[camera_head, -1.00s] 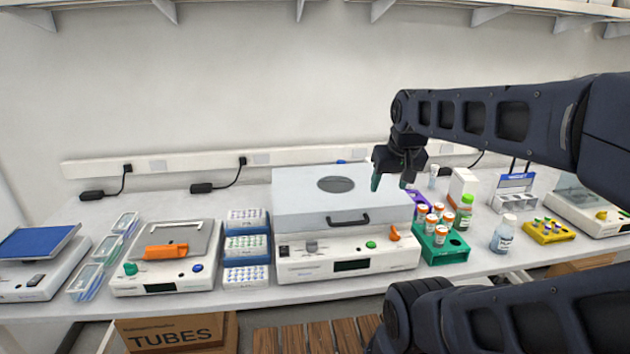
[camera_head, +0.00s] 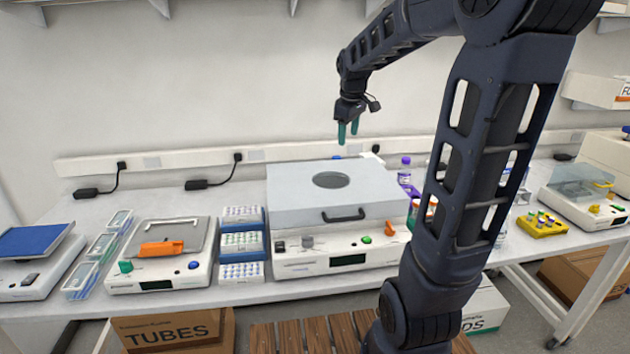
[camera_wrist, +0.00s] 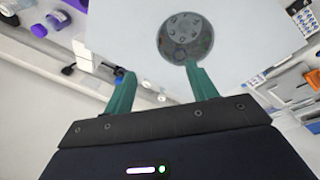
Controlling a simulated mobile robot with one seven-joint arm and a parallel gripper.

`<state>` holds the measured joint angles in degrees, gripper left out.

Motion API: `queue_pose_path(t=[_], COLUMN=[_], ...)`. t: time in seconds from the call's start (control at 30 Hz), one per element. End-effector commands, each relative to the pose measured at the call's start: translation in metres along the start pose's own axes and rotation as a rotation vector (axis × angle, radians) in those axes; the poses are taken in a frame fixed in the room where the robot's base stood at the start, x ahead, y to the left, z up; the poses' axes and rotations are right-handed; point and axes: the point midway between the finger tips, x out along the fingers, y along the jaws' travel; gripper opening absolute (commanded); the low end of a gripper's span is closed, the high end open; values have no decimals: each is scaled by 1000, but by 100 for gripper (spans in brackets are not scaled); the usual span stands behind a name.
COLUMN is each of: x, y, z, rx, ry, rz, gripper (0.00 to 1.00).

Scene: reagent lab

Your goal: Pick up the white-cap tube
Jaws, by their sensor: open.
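I cannot pick out a single white-cap tube for certain. Stacked blue racks (camera_head: 263,243) left of the centrifuge hold several small tubes with pale tops. In the wrist view, two small white round shapes (camera_wrist: 147,84) show between my fingers beyond the lid edge; I cannot tell what they are. My gripper (camera_head: 348,138) is open and empty, fingers pointing down, high above the back right of the closed centrifuge lid (camera_head: 290,195). The wrist view shows its green fingers (camera_wrist: 158,72) apart, with the lid's round window (camera_wrist: 186,38) beyond them.
My arm hides much of the rack of orange-capped bottles (camera_head: 432,207). A purple-capped bottle (camera_head: 404,172) stands behind it. A yellow rack (camera_head: 541,226) is at right; a balance with an orange part (camera_head: 163,249) is at left. The air above the lid is clear.

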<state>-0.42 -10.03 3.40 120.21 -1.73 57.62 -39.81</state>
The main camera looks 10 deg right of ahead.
Motion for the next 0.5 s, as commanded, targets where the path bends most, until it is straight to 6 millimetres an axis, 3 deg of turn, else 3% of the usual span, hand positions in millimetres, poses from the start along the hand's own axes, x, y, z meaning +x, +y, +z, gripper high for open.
queue_pose_path(t=[0.5], x=[89], y=[73], z=[-114], rx=[-450], ry=[-56], rz=[-99], gripper=[57])
